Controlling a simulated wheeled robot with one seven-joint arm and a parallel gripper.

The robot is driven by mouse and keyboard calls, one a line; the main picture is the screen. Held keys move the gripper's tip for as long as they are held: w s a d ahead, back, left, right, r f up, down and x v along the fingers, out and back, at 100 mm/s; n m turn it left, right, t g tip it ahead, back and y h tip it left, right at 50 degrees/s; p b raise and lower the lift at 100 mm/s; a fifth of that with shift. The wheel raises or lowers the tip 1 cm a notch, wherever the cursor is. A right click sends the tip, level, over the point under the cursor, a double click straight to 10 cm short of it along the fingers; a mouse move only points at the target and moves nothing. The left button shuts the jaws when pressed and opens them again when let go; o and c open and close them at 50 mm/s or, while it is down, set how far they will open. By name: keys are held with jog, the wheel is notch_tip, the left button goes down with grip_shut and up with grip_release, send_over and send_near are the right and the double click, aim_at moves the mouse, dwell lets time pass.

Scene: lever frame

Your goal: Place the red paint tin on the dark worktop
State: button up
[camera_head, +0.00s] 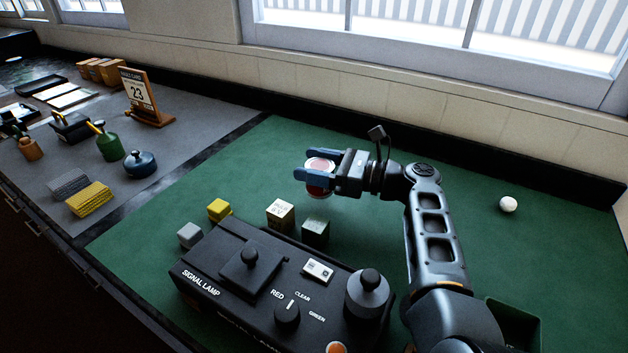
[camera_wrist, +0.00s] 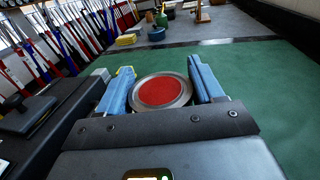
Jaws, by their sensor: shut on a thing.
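The red paint tin (camera_head: 319,165) has a red top with a pale metal rim. My gripper (camera_head: 305,164) is shut on it, with one blue finger on each side, and holds it over the green mat (camera_head: 380,140). In the wrist view the tin's round red top (camera_wrist: 160,92) sits between the fingers. Whether its base touches the mat is hard to tell; it appears raised. The dark worktop (camera_head: 190,166) shows as a bare strip between the green mat and the grey surface at left.
The black signal lamp box (camera_head: 215,265) with knobs stands in front, with small blocks (camera_head: 281,215) behind it. A white ball (camera_head: 508,204) lies at right.

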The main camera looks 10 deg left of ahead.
jog(key=shift+a+f+b, duration=0.1)
jog(key=shift+f+b, duration=0.2)
jog(key=shift+f, duration=1.7)
jog(key=shift+f, duration=0.15)
jog(key=o, duration=1.2)
jog(key=shift+d+r, duration=0.2)
jog(key=shift+d, duration=0.05)
jog(key=d+p, duration=0.1)
jog(key=d, duration=0.2)
jog(key=s+d+p, duration=0.1)
jog(key=d, duration=0.3)
jog(key=d+p, duration=0.2)
jog(key=d, duration=0.2)
jog(key=shift+s+d+f, duration=0.1)
jog(key=shift+s+d, duration=0.1)
jog(key=shift+s, duration=0.2)
